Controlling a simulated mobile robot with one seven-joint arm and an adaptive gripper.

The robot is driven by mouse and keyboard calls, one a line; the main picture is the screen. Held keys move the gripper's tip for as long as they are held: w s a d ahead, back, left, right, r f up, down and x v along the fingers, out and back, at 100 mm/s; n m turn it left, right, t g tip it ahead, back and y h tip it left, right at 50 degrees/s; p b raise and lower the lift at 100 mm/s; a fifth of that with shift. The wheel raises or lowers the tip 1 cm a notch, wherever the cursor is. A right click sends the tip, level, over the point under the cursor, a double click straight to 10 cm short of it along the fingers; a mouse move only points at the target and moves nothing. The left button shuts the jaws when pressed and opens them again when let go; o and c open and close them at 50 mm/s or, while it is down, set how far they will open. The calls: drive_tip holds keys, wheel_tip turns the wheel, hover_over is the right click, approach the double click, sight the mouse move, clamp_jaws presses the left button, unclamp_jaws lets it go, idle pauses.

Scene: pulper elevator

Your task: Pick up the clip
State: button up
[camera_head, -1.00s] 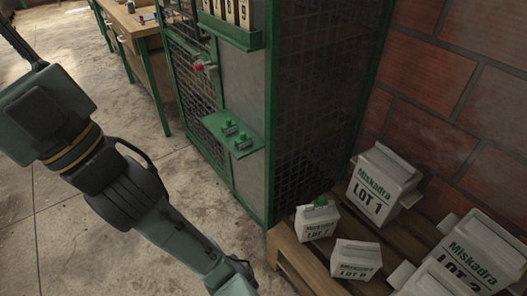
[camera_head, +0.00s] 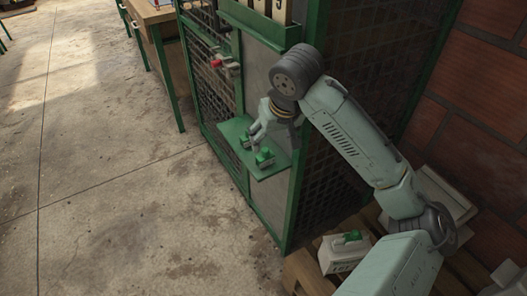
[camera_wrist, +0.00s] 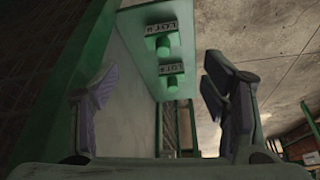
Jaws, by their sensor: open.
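Two green clips with small tags stand on a green shelf (camera_head: 268,173) on the side of the cage. The nearer clip (camera_head: 264,157) is at the shelf's right; the other clip (camera_head: 246,140) is farther back. In the wrist view the larger clip (camera_wrist: 163,45) and the smaller clip (camera_wrist: 172,84) appear between my fingers, their tag lettering upside down. A third green clip (camera_head: 352,237) sits on a small white bag. My gripper (camera_head: 255,138) is open and empty above the shelf, close to the clips; whether it touches one is unclear.
The green-framed mesh cage (camera_head: 320,185) stands behind the shelf, with a red knob (camera_head: 216,63) to the upper left. The small white bag (camera_head: 342,256) rests on a wooden pallet (camera_head: 305,272) at lower right. Concrete floor at left is clear.

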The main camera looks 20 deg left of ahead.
sight(266, 151)
drive_tip(key=x, duration=0.4)
drive_tip(key=shift+f, duration=0.4)
drive_tip(key=shift+a+p+x, duration=0.15)
drive_tip(key=shift+a+x, duration=0.05)
drive_tip(key=shift+x, duration=1.25)
drive_tip(key=shift+a+p+x, duration=0.15)
drive_tip(key=shift+a+x, duration=0.05)
drive_tip(key=shift+x, duration=1.2)
drive_tip(key=shift+r, duration=0.1)
drive_tip(key=shift+c, duration=0.6)
drive_tip(key=c, duration=0.9)
